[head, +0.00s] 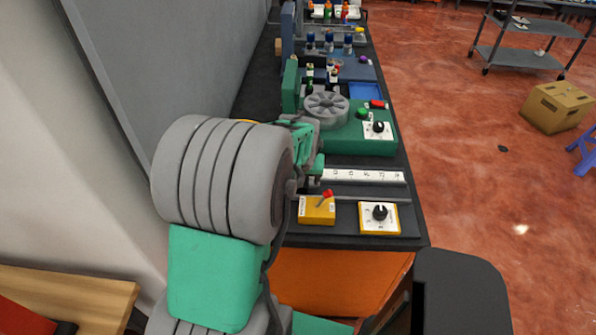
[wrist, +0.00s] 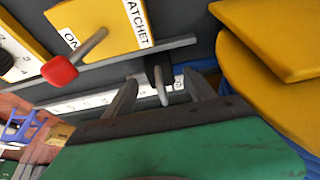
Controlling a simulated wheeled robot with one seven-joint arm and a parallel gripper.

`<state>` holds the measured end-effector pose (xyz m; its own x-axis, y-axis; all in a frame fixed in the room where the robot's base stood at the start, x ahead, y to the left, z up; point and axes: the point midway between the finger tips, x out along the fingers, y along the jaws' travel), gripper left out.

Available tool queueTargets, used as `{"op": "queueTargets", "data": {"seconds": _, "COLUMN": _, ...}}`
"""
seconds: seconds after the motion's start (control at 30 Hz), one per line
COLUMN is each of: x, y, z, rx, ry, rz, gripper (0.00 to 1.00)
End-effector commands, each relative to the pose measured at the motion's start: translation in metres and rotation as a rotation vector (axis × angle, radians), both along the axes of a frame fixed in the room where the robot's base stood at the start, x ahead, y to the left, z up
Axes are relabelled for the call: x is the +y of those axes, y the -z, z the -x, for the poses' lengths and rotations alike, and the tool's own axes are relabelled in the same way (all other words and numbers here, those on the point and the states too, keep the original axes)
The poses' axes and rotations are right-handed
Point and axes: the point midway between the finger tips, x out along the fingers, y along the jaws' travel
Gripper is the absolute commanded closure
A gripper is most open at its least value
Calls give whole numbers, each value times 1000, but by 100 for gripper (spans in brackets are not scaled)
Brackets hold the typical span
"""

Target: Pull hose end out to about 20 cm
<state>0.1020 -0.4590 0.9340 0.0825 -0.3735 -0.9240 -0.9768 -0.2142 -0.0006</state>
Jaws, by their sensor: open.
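In the wrist view, a short dark piece with a grey rounded tip, seemingly the hose end (wrist: 160,80), sits between the two fingers of my gripper (wrist: 162,90). The gripper is open, with gaps visible on both sides of this piece. In the head view, my gripper (head: 314,163) is beside the left end of the white numbered ruler strip (head: 362,176), and the hose end is hidden behind my arm. The strip also shows in the wrist view (wrist: 95,100), partly covered by the gripper. A yellow rounded body, perhaps the hose reel (wrist: 265,95), fills the right of the wrist view.
A yellow ratchet box (head: 317,210) with a red-tipped lever and a yellow dial box (head: 379,218) stand at the bench's near end. A thin grey rail (head: 352,199) runs beside the strip. A green unit with a grey wheel (head: 326,108) stands beyond.

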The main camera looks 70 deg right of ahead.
Motion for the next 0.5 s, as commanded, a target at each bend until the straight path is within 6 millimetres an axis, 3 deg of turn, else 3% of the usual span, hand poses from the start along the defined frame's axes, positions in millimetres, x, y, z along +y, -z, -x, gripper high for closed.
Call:
{"op": "queueTargets", "data": {"seconds": 0.2, "x": -11, "y": 29, "z": -4, "rx": 0, "ry": -2, "rz": -2, "gripper": 35}}
{"op": "queueTargets", "data": {"seconds": 0.5, "x": -13, "y": 34, "z": -5, "rx": 0, "ry": -4, "rz": 1, "gripper": 35}}
